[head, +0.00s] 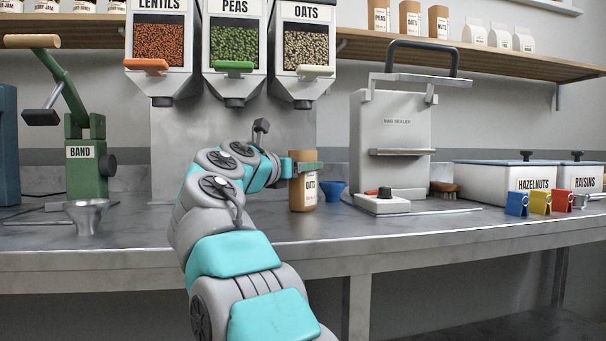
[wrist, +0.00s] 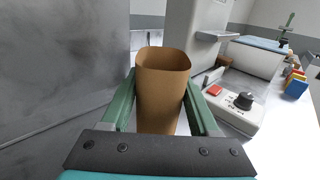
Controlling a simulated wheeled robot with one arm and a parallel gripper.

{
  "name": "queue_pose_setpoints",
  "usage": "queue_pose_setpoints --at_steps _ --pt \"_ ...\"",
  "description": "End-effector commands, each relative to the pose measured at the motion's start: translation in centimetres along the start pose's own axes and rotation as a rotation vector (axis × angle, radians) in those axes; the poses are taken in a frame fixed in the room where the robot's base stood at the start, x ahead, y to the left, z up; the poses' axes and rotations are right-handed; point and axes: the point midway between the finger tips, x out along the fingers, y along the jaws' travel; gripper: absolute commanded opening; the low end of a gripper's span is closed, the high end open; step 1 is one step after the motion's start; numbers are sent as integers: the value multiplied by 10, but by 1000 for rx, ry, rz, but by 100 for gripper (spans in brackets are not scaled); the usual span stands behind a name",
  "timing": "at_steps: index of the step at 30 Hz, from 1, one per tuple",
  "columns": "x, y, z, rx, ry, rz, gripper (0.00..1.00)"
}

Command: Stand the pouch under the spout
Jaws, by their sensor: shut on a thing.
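The brown kraft pouch (head: 302,192), labelled OATS, is upright on or just above the steel counter, below and in line with the OATS dispenser (head: 305,50). The dispenser's dark spout (head: 303,104) is well above it. My gripper (head: 305,168) is shut on the pouch near its upper part, with green fingers on both sides. In the wrist view the pouch (wrist: 162,90) shows an open top between the two fingers. Whether its base touches the counter I cannot tell.
PEAS (head: 235,45) and LENTILS (head: 160,45) dispensers hang to the left. A metal funnel (head: 87,214) and a green band press (head: 86,160) stand farther left. Clips (head: 540,202) lie right.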

Motion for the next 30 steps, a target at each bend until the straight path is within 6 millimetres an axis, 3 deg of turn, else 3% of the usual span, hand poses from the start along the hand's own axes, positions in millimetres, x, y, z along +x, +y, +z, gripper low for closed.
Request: queue_pose_setpoints --at_steps 8,9,16,26,30 --pt "0 -1 0 0 0 -1 0" --pt "0 0 0 0 1 0 65" --pt "0 0 0 1 0 0 91" --pt "0 0 2 2 0 1 91" --pt "-10 0 4 0 -1 3 91"
